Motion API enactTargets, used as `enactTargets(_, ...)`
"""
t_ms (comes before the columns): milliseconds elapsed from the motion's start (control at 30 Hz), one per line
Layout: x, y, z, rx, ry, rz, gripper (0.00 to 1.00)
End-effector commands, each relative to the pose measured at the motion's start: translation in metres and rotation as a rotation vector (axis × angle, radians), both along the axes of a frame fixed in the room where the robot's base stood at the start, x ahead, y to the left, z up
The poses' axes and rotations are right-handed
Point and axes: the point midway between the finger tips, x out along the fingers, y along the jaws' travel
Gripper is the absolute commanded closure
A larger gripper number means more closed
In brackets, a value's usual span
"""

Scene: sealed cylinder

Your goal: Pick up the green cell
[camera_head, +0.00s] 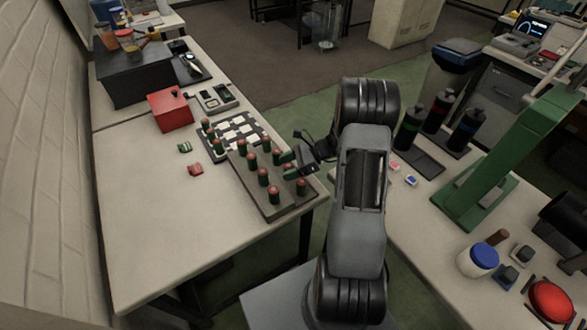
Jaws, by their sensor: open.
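Several upright green cells with reddish tops, one of them in the front row (274,194), stand on a dark brown rack (296,206) at the right edge of the left table. I cannot tell one of them apart as the green cell. A small green piece (184,147) lies on the table to the left of the rack, too small to make out. My gripper (287,164) is open at the right side of the rack, close to the cells there. I cannot tell whether it touches one; its fingers partly hide that spot.
A black-and-white checkered board (238,130) lies behind the rack. A red box (171,110) and a small red piece (195,169) are on the left table, whose front is clear. The right table holds dark bottles (437,111) and a green stand (485,190).

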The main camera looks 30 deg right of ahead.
Motion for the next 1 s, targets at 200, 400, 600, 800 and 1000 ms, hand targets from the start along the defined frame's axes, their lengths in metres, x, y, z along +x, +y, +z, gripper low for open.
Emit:
enactTargets(200, 0.0, 0.0, 0.0, 0.0, 0.0, 0.0, 0.54)
enactTargets(400, 0.0, 0.0, 0.0, 0.0, -0.001, 0.0, 0.73)
enactTargets(600, 0.0, -0.001, 0.001, 0.0, -0.001, 0.0, 0.9)
enactTargets(800, 0.0, -0.001, 0.001, 0.0, -0.001, 0.0, 0.9)
enactTargets(1000, 0.0, -0.001, 0.011, -0.001, -0.003, 0.0, 0.9)
